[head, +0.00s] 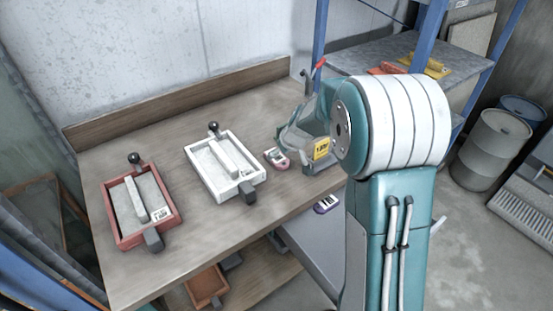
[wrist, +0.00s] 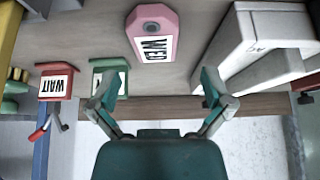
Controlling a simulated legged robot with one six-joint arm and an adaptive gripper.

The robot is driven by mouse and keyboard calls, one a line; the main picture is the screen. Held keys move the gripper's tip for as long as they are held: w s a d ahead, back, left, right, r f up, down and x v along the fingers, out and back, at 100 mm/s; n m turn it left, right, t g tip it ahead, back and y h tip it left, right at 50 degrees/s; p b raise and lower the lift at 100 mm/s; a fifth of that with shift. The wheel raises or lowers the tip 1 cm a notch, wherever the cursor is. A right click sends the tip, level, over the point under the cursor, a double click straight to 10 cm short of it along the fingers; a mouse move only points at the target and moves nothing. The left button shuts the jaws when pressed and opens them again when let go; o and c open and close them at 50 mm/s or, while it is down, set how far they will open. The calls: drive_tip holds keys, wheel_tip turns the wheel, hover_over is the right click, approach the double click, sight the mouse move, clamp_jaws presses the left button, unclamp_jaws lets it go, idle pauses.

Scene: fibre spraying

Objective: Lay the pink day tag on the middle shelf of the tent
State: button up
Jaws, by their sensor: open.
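The pink day tag (wrist: 152,28) lies on the workbench, marked WED with a dark hole at one end. In the head view the pink tag (head: 277,160) is right of the white mould. My gripper (wrist: 158,90) is open and empty, its two fingers spread apart. In the wrist view the tag lies beyond the fingertips, between their lines and not touching them. In the head view my arm hides much of the gripper. I cannot make out the tent or its middle shelf for certain.
A white mould (head: 226,166) and a red mould (head: 142,205) sit on the bench (head: 110,170). A blue-framed rack (head: 320,40) and drums are at right.

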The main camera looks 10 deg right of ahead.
sight(278, 157)
drive_tip(key=x, duration=0.4)
drive_tip(key=shift+d, duration=0.1)
drive_tip(key=shift+w+d+f, duration=0.2)
drive_tip(key=shift+w+f, duration=0.05)
drive_tip(key=shift+a, duration=0.2)
drive_tip(key=c, duration=1)
drive_tip(key=shift+o, duration=0.2)
drive_tip(key=shift+r, duration=0.1)
